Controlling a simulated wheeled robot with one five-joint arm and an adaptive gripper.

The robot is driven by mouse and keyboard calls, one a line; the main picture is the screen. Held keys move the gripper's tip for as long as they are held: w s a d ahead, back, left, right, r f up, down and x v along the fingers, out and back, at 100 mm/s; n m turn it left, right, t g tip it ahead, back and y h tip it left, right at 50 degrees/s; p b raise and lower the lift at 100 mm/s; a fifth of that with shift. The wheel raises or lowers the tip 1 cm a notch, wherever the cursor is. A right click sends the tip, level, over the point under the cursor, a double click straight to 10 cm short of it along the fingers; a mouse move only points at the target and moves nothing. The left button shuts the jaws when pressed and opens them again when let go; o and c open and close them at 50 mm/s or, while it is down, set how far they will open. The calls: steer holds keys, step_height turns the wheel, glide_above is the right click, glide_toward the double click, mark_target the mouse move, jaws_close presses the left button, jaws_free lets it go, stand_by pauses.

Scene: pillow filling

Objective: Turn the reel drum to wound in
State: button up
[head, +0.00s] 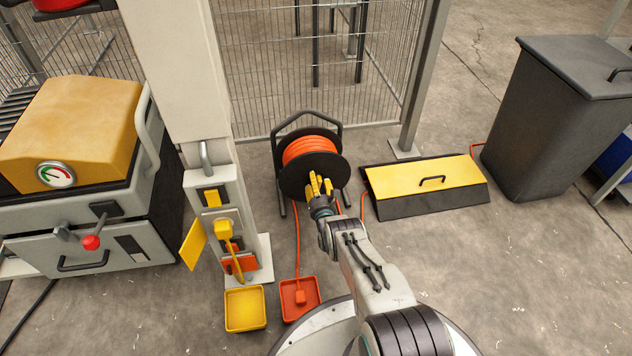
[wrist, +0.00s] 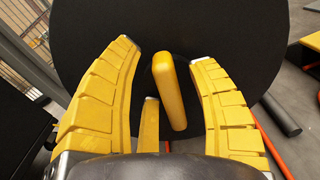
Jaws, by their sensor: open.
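The reel drum (head: 295,183) is a black disc wound with orange cable (head: 311,147), on a black stand in front of the mesh fence. In the wrist view its dark face (wrist: 230,35) fills most of the picture. A yellow handle (wrist: 171,92) stands out from that face. My gripper (head: 320,184) is in front of the drum's lower right face. In the wrist view its yellow fingers are open, one on each side of the handle, with visible gaps. The handle's foot is partly hidden.
A yellow-topped black box (head: 425,187) lies right of the reel, with a dark bin (head: 548,120) beyond. A post with plugs (head: 222,225) stands left. Yellow (head: 245,309) and orange (head: 300,298) trays lie in front. Orange cable runs from the reel to the orange tray.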

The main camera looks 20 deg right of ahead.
steer(key=shift+o, duration=0.2)
jaws_close()
stand_by(0.5)
steer(key=m, duration=0.4)
steer(key=shift+d+m, duration=0.3)
steer(key=shift+s+d+f+m, duration=0.1)
steer(key=shift+d+m, duration=0.05)
steer(key=shift+m, duration=0.95)
steer(key=shift+d+m, duration=0.1)
steer(key=shift+m, duration=1)
steer(key=shift+c, duration=2.2)
jaws_free()
steer(key=o, duration=0.4)
steer(key=shift+d+f, duration=0.1)
